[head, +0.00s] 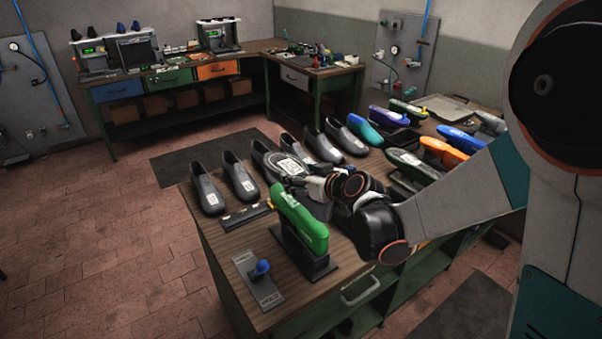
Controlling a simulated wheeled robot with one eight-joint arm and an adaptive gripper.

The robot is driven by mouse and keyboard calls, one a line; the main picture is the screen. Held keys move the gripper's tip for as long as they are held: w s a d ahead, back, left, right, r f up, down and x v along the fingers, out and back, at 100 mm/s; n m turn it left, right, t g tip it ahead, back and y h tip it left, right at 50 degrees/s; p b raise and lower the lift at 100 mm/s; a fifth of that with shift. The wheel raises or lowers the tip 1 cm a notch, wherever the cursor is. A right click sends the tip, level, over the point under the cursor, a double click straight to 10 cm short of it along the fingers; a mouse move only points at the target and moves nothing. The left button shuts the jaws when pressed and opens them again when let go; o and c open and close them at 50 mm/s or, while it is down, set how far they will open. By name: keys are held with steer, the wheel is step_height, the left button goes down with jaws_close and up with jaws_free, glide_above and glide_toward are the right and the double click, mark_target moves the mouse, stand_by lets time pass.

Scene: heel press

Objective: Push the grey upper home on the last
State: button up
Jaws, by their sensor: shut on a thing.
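A bare green last (300,218) stands on a dark stand near the front left corner of the bench. My gripper (296,181) is just behind it, over the row of grey uppers. It is shut on a grey upper (264,154) with a pale label, at the end nearer to me. This upper is apart from the green last. My wrist and the small view hide the exact contact of the fingers.
More grey uppers (207,196) stand along the bench's far edge. Coloured lasts, one orange (442,151), fill the right side. A grey plate with a blue knob (261,268) lies at the front left corner. A flat dark bar (245,215) lies left of the last.

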steer(key=b, duration=0.4)
glide_above(303, 212)
steer(key=shift+a+f, duration=0.1)
steer(key=shift+f, duration=2.55)
steer(key=shift+f+b, duration=1.9)
steer(key=shift+f, duration=0.45)
steer(key=shift+f+b, duration=1.3)
steer(key=shift+b, duration=0.1)
steer(key=o, duration=1.2)
steer(key=shift+o, duration=0.2)
steer(key=v, duration=1.2)
